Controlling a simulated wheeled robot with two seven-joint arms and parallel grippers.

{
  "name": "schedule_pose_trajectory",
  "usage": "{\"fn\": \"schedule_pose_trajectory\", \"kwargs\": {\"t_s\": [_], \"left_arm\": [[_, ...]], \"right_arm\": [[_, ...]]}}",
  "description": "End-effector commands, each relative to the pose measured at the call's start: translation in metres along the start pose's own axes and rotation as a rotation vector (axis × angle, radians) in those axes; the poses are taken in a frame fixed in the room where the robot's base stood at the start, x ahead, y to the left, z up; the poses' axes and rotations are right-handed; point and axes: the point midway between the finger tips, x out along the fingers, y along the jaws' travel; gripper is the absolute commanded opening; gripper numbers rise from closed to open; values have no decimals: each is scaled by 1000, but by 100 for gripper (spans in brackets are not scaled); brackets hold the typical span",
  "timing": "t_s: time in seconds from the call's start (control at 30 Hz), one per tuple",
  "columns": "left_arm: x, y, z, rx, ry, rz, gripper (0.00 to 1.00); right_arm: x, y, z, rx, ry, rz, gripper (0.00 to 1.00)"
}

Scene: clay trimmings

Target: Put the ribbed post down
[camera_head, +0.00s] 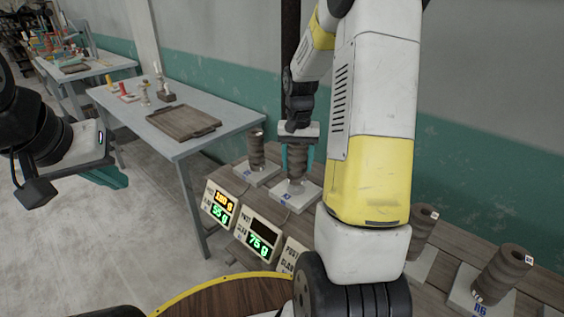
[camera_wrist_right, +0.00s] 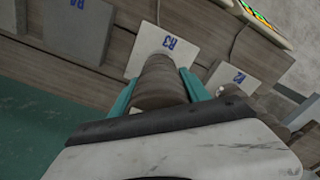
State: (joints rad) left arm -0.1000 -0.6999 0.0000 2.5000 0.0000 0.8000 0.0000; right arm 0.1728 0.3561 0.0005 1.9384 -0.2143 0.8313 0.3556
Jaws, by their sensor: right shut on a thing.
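The ribbed post (camera_head: 298,160) is brown and stands upright between the teal fingers of my right gripper (camera_head: 298,152). In the right wrist view the post (camera_wrist_right: 160,82) sits between both fingers, its lower end at the white slab marked R3 (camera_wrist_right: 166,47). That slab (camera_head: 310,194) lies under the post in the head view. I cannot tell whether the post touches it. My left gripper (camera_head: 108,178) is at the left, over the floor and away from the posts. Its teal fingers overlap in the view, so its opening is unclear.
Another ribbed post (camera_head: 257,148) stands on a slab just left. More posts (camera_head: 505,272) stand on slabs at the right. Displays (camera_head: 258,238) line the bench front; the nearest shows 75 g below a dark upper screen. A grey table (camera_head: 235,112) with a wooden tray (camera_head: 184,122) stands behind left.

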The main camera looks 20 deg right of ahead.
Motion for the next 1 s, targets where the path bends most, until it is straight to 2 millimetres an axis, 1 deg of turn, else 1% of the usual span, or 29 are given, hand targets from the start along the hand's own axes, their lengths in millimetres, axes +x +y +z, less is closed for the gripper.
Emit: {"fn": "schedule_pose_trajectory", "kwargs": {"t_s": [0.07, 0.2, 0.3, 0.67, 0.7, 0.77, 0.8, 1.0], "left_arm": [[0, 0, 0, 0, 0, 0, 0], [0, 0, 0, 0, 0, 0, 0], [0, 0, 0, 0, 0, 0, 0], [0, 0, 0, 0, 0, 0, 0], [0, 0, 0, 0, 0, 0, 0], [0, 0, 0, 0, 0, 0, 0], [0, 0, 0, 0, 0, 0, 0], [0, 0, 0, 0, 0, 0, 0]], "right_arm": [[5, 0, 0, -1, -1, 0, 0], [24, 0, 0, -1, -1, 0, 0], [34, 0, 0, 0, -1, 0, 0], [37, 0, 0, -1, 1, 0, 0], [37, 0, 0, 0, 0, 0, 60], [37, 0, 0, -1, 0, 0, 72], [37, 0, 0, -1, 0, 0, 76], [37, 0, 0, -1, 0, 0, 76]]}}
